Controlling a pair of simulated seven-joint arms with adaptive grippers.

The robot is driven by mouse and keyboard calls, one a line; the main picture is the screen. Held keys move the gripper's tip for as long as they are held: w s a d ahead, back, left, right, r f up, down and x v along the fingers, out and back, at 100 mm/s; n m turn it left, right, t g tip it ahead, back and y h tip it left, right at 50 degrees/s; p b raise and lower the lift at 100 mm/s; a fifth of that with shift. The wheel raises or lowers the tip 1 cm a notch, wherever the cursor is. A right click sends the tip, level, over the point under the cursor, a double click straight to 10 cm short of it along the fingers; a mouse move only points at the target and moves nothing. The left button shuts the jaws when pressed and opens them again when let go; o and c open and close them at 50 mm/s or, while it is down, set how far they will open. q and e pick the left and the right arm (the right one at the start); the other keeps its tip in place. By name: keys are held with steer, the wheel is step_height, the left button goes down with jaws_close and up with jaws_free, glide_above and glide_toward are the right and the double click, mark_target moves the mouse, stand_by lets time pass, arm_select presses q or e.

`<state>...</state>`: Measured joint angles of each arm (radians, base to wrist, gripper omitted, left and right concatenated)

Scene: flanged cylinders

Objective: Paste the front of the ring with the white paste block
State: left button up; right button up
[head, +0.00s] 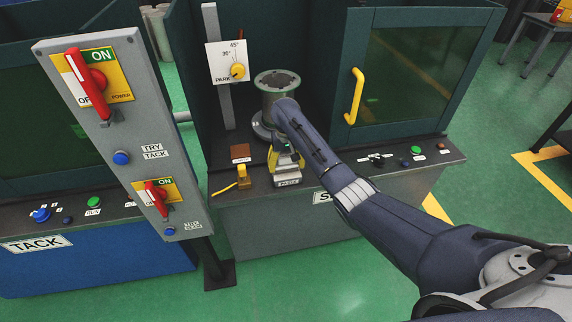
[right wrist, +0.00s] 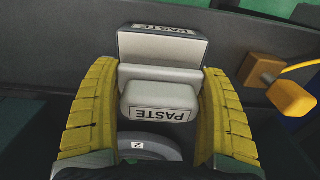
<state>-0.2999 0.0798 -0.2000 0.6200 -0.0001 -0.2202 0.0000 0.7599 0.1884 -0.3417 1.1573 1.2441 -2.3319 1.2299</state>
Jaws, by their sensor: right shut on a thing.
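The flanged cylinder (head: 277,97), grey-green with a dark top, stands upright in the middle station. A lower round flange (head: 261,129) shows at its base, partly hidden by my right arm. My right gripper (head: 286,160) is just in front of it, low over the counter. In the right wrist view its yellow fingers are shut on the white paste block (right wrist: 160,101), marked PASTE. The pale paste holder (head: 288,182) stands right by the block; it also shows in the right wrist view (right wrist: 160,46). I cannot tell whether block and holder touch. My left gripper is out of view.
A grey curved part marked 2 (right wrist: 148,146) lies close to the block. A yellow plug-like part (head: 243,177) is left of the holder. A control post (head: 130,130) with red switches stands left; a door with a yellow handle (head: 354,96) stands right.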

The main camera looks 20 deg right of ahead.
mark_target(286, 156)
steer(key=shift+f, duration=0.6)
stand_by(1.9)
steer(key=shift+r, duration=3.55)
